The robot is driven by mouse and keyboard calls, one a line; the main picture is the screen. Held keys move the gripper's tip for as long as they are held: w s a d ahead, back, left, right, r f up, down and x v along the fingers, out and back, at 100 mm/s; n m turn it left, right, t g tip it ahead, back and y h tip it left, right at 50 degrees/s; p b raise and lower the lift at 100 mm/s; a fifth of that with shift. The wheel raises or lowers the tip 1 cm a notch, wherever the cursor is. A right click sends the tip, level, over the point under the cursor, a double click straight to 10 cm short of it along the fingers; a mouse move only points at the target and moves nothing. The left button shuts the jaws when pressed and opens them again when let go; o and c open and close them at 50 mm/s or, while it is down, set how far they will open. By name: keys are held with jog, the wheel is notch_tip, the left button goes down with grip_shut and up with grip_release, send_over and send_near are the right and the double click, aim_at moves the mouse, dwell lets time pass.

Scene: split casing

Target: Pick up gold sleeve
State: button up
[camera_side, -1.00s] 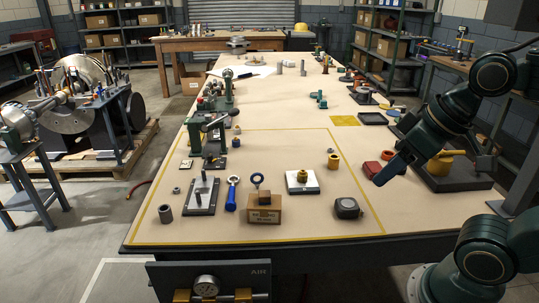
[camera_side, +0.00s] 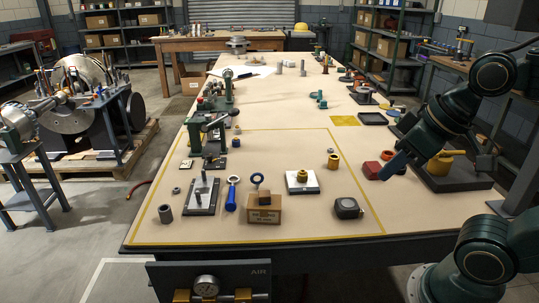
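A small gold sleeve (camera_side: 333,161) stands upright on the bench, inside the yellow outline near its right side. A second gold piece (camera_side: 302,176) sits on a white block (camera_side: 301,186) in front of it and to the left. My gripper (camera_side: 386,175) is to the right of the gold sleeve, apart from it, beside the yellow line.
A dark tape measure (camera_side: 347,208), a wooden box (camera_side: 264,212), a blue-handled tool (camera_side: 231,195) and a plate with two posts (camera_side: 201,196) stand toward the front. Bench around the gold sleeve is clear.

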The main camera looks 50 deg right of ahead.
jog(key=w+d+r+m+g, duration=0.1)
jog(key=w+d+r+m, duration=0.25)
jog(key=w, duration=0.25)
jog(key=w+d+r+m, duration=0.2)
jog(key=w+m, duration=0.2)
jog(key=w, duration=0.2)
jog(key=m+g, duration=0.5)
jog(key=m, duration=1.6)
send_over(334, 162)
notch_tip(334, 162, down, 21)
jog(key=shift+d+f+m, duration=0.3)
jog(key=shift+f+m, duration=0.05)
jog(key=shift+f, duration=4.3)
